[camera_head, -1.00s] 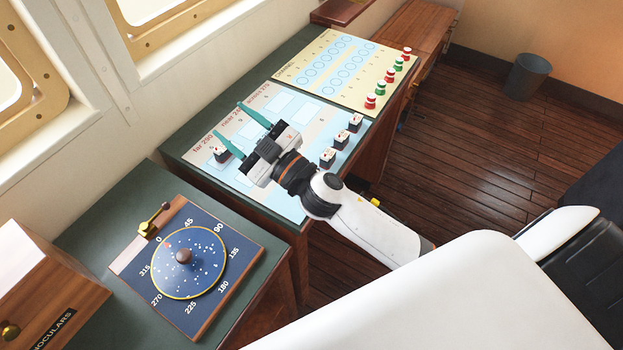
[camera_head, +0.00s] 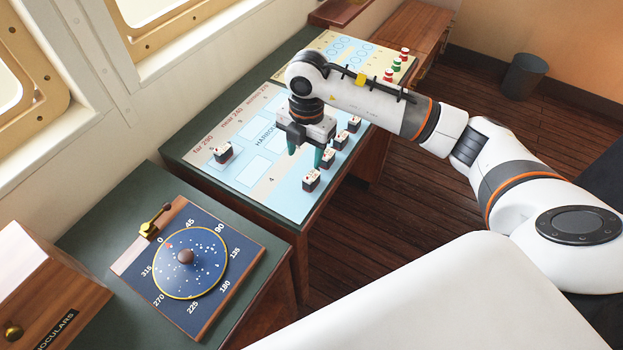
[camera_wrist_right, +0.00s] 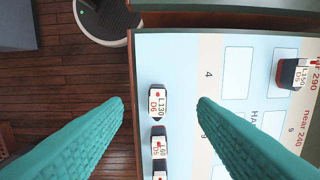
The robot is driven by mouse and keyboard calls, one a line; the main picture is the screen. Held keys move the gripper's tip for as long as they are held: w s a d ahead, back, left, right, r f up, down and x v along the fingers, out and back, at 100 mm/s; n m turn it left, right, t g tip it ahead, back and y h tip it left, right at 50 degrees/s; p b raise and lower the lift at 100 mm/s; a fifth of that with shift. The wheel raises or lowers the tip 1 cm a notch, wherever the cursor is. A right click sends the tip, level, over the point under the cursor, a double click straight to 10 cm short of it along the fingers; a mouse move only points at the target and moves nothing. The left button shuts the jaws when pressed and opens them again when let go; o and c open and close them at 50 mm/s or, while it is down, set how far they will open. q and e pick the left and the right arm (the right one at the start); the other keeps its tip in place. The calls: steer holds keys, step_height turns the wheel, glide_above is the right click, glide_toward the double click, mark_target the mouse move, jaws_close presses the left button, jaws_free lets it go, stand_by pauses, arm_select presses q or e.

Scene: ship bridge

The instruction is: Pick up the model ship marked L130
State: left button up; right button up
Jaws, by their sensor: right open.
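The model ship marked L130 (camera_wrist_right: 158,103) is a small dark-hulled block with a white top, the lettering D6 and red marks. It stands on the light-blue chart board near the printed 4; in the head view it is the nearest ship (camera_head: 311,181) of the row along the board's right edge. My right gripper (camera_head: 304,153) is open and empty, pointing down above the board. My left gripper is not in view.
A ship marked L60 (camera_wrist_right: 158,145) and others stand close beyond L130 in the row. A ship marked L150 (camera_wrist_right: 292,74) stands apart on the board's left side (camera_head: 222,152). A blue compass dial board (camera_head: 228,290) lies on the nearer desk.

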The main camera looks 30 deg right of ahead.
mark_target(308, 178)
steer(key=shift+h, duration=0.3)
steer(key=f+p, duration=0.1)
steer(key=f, duration=0.1)
steer(key=f+p, duration=0.1)
steer(key=f, duration=0.1)
steer(key=d+f, duration=0.1)
steer(key=f, duration=0.1)
steer(key=shift+f+p, duration=0.3)
steer(key=shift+p, duration=0.1)
steer(key=shift+w+f+p, duration=0.1)
steer(key=shift+f+p, duration=0.15)
steer(key=shift+p, duration=0.05)
step_height(308, 178, down, 4)
steer(key=shift+w+r+p, duration=0.15)
steer(key=shift+r+p, duration=0.05)
steer(key=shift+p, duration=0.7)
steer(key=shift+f, duration=0.55)
steer(key=c, duration=1)
